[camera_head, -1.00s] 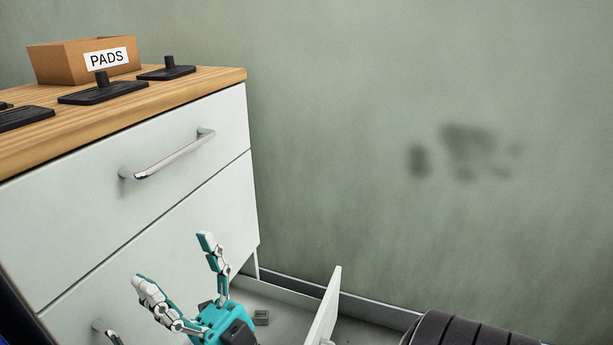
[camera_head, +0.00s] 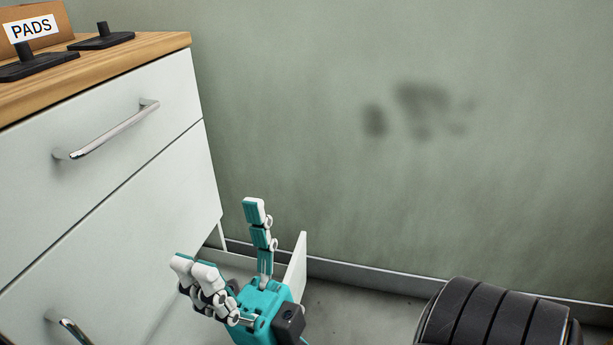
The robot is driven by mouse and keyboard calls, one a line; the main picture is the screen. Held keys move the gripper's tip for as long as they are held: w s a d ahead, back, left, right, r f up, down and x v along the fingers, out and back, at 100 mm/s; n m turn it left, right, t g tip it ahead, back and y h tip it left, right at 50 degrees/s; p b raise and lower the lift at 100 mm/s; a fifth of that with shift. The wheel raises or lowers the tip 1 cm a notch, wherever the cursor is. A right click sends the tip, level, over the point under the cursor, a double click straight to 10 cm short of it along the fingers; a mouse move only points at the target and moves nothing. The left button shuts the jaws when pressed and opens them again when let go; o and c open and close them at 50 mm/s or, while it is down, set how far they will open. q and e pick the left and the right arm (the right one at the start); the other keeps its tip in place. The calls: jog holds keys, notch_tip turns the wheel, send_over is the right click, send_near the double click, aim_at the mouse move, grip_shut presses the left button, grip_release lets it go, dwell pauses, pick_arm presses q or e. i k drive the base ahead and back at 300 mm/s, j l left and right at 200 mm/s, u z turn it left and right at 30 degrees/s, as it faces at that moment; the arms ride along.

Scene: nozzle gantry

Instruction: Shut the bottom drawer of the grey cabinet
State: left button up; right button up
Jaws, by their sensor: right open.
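The grey cabinet (camera_head: 150,215) fills the left side, with a pale front and a wooden top. Its bottom drawer stands open low down. The drawer's front panel (camera_head: 298,262) shows as a thin upright edge, out from the cabinet. Much of the drawer is hidden behind my right gripper or below the picture. My right gripper (camera_head: 220,236), teal and white, is open with its fingers spread and pointing up. It overlaps the drawer in the picture, left of the panel's edge; I cannot tell whether they touch. My left gripper is not in view.
The closed upper drawer has a metal bar handle (camera_head: 107,130); another handle (camera_head: 68,328) shows lower down. A box marked PADS (camera_head: 36,24) and black pads with knobs (camera_head: 103,40) stand on top. A stained green wall (camera_head: 400,190) is behind. Floor shows right of the drawer.

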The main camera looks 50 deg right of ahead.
aim_at(175, 323)
jog(key=l+z, duration=0.2)
jog(key=z, duration=0.85)
jog(key=l+u, duration=0.15)
jog(key=u, duration=0.25)
jog(key=k+l+u, duration=0.1)
jog(key=u, duration=0.35)
jog(key=k+l+u, duration=0.1)
jog(key=u, duration=0.3)
